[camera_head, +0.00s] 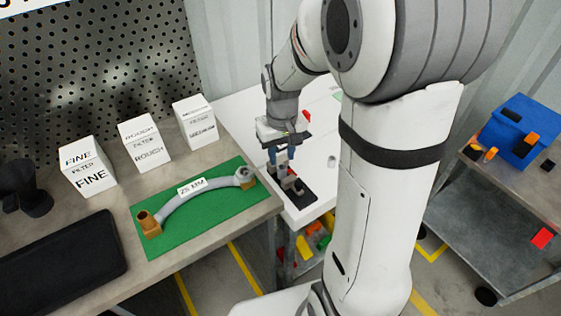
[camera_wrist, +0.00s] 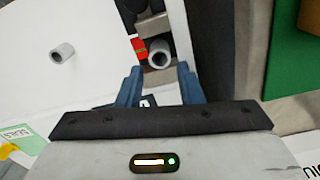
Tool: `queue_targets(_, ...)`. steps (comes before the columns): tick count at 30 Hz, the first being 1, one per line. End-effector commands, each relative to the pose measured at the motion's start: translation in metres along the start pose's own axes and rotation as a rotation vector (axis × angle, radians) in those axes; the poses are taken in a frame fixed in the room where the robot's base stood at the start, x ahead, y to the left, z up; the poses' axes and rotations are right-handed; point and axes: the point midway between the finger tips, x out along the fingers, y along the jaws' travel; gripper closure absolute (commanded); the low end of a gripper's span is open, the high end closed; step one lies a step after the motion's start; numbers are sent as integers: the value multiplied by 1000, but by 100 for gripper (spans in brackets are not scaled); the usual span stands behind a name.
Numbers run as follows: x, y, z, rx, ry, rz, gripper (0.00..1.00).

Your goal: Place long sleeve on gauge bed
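My gripper (camera_wrist: 160,72) has two blue fingers spread apart with nothing between their tips. It points down over the white table; in the head view my gripper (camera_head: 278,158) is above a dark fixture (camera_head: 298,194), which I take for the gauge bed. A grey hollow sleeve (camera_wrist: 158,61) shows end-on just beyond the fingertips, by a red block (camera_wrist: 139,46) and the fixture's grey-brown parts (camera_wrist: 156,25). Another grey sleeve (camera_wrist: 63,54) stands apart on the white table, also seen in the head view (camera_head: 332,161). I cannot tell which sleeve is the long one.
A green mat (camera_head: 190,232) with a curved hose (camera_head: 200,189) lies on the workbench at left, below white filter boxes (camera_head: 147,143). A blue bin (camera_head: 519,129) stands on a cart at right. The white table (camera_wrist: 85,90) is clear around the separate sleeve.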

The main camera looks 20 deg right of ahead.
Motion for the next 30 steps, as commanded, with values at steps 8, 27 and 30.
queue_targets(8, -56, 0, -1, -1, 3, 0, 66)
queue_targets(27, -93, -13, 114, 92, 148, 10, 66)
queue_targets(30, -92, -16, 130, 107, 171, 10, 66)
